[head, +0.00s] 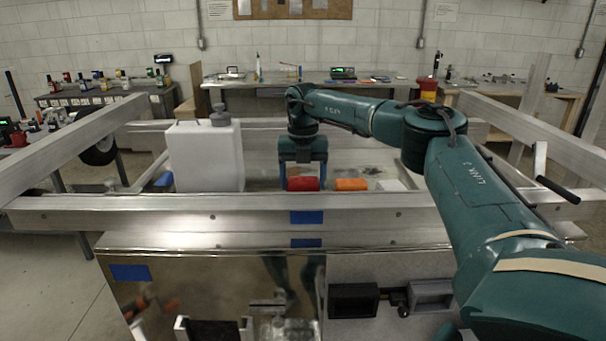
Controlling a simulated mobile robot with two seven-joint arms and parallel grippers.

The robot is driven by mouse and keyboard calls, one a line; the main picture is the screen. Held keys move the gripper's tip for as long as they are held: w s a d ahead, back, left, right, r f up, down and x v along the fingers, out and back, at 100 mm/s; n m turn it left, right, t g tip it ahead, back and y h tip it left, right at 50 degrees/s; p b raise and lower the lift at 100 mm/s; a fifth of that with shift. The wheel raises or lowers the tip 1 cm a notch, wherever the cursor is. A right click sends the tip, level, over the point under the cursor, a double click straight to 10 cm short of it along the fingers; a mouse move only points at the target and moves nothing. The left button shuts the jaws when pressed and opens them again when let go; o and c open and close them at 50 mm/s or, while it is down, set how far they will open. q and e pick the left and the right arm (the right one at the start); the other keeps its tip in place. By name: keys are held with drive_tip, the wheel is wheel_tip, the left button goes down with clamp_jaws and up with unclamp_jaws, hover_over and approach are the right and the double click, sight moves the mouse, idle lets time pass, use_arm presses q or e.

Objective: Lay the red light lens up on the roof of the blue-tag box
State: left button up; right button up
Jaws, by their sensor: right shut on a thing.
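The red light lens (303,184) is a small red block behind the trailer's near rail. My right gripper (303,177) reaches down over it from above and is shut on it. The fingertips are partly hidden, and I cannot tell whether the lens touches what is below it. The blue-tag box (190,290) is a shiny metal box in front of the near rail, with a blue tag at its upper left. Its roof (180,240) is a narrow bare strip below the rail. My left gripper is not in view.
The near rail (150,212) runs between the lens and the box, with a blue patch on it. An orange block (351,184) and a pale block (390,185) lie right of the lens. A white jug (207,158) stands at left. Black latches (354,299) are at front right.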

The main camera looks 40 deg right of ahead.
drive_tip(key=shift+f, duration=0.5)
idle(0.3)
drive_tip(key=o, duration=1.2)
drive_tip(key=shift+c, duration=0.2)
drive_tip(key=shift+r, duration=4.55)
drive_tip(key=shift+s+f, duration=0.1)
